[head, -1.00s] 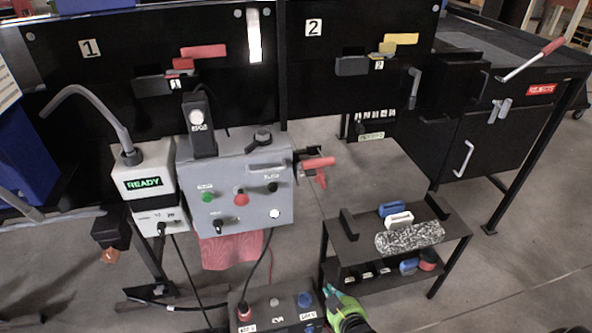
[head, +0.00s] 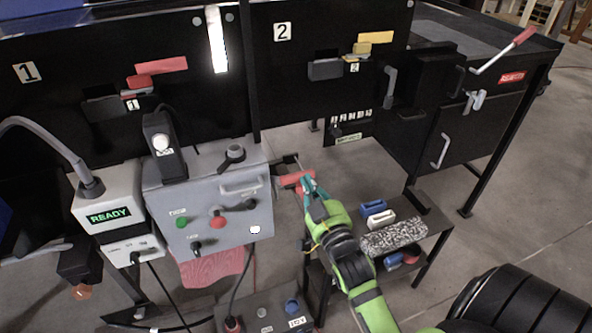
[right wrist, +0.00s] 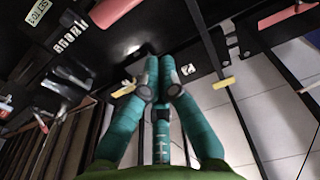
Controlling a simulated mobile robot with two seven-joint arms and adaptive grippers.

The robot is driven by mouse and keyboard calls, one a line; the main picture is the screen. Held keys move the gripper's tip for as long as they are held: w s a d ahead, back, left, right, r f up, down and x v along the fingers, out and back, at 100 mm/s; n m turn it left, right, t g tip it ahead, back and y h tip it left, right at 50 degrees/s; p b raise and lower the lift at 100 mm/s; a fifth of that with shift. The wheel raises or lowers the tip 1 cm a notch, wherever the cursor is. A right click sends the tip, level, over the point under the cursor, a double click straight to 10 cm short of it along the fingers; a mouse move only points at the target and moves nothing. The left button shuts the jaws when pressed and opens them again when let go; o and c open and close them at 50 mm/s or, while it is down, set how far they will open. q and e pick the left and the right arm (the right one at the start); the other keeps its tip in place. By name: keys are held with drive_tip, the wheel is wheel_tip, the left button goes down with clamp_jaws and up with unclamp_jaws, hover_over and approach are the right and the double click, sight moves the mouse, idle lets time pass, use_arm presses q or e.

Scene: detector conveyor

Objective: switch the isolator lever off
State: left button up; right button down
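The isolator lever is a red handle (head: 291,180) on the right side of the grey control box (head: 190,232). It sticks out to the right, roughly level. My right gripper (head: 310,187), with teal fingers on a green hand, is at the lever's outer end and partly covers it in the head view. I cannot tell whether they touch. In the right wrist view the teal fingertips (right wrist: 158,60) come together with nothing seen between them. A red piece (right wrist: 112,10), probably the lever, lies beyond and beside the fingers there. My left gripper is out of view.
A small rack (head: 437,222) with blue and white blocks and a speckled piece (head: 392,238) stands right of my right arm. A box with a READY display (head: 108,216) is at left. Black panels 1 and 2 (head: 300,95) stand behind. A lower pedestal box (head: 265,312) stands in front.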

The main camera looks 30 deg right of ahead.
sight(297, 177)
drive_tip(key=p+x, duration=0.1)
drive_tip(key=x, duration=0.2)
drive_tip(key=f+p+x, duration=0.1)
drive_tip(key=x, duration=0.1)
drive_tip(key=f+p+x, duration=0.1)
drive_tip(key=x, duration=0.2)
drive_tip(key=shift+w+d, duration=0.1)
drive_tip(key=shift+w, duration=0.3)
drive_tip(key=shift+s+f, duration=0.5)
drive_tip(key=shift+f, duration=0.1)
